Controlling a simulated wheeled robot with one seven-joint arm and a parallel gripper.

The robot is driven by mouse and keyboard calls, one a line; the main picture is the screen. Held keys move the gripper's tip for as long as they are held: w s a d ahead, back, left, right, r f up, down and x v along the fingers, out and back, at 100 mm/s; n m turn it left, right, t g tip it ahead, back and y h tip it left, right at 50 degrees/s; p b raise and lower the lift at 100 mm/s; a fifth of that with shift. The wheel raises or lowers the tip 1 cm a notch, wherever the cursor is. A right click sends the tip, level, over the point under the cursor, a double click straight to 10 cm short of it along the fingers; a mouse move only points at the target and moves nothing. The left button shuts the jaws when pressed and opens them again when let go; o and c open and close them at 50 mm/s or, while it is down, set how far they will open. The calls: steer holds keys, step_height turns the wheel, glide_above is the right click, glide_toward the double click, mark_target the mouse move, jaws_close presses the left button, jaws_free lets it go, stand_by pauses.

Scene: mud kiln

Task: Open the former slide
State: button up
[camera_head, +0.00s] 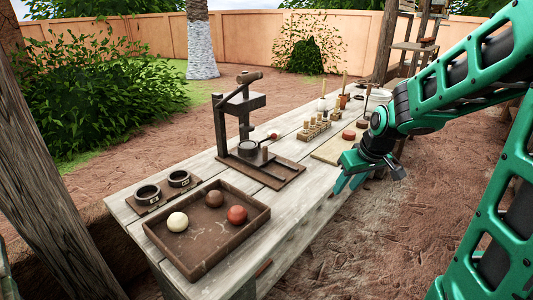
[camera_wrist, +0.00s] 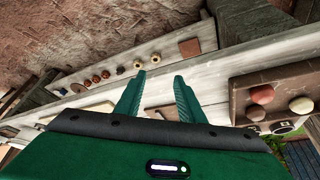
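The former (camera_head: 243,125) looks like a dark metal press with a wooden top handle. It stands upright on a brown base board (camera_head: 283,172) in the middle of the bench. A round metal cup and a short upright post with a low bar sit on that board; I cannot tell which part is the slide or how far it is open. My gripper (camera_head: 350,182) hangs over the bench's right edge, to the right of the former and apart from it. In the wrist view its two green fingers (camera_wrist: 158,95) are spread with nothing held.
A brown tray (camera_head: 160,241) with white, brown and red balls lies at the near end, beside two dark rings (camera_head: 163,187). A block with several wooden pegs (camera_head: 314,130) and a light board (camera_head: 328,152) stand beyond the former. Bare bench top (camera_head: 285,213) lies right of the tray.

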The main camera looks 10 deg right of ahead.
steer(key=w+a+f+n+t+y, duration=0.2)
steer(key=w+a, duration=0.1)
steer(key=w, duration=0.6)
steer(key=w+a+f+n+t+y, duration=0.15)
steer(key=w+a, duration=0.25)
steer(key=w, duration=0.4)
steer(key=n+t+y, duration=0.1)
steer(key=t+y, duration=0.1)
steer(key=t, duration=0.2)
glide_toward(265, 150)
steer(key=w+f, duration=0.1)
steer(key=x, duration=1)
steer(key=shift+w+d, duration=0.15)
steer(key=shift+c, duration=0.4)
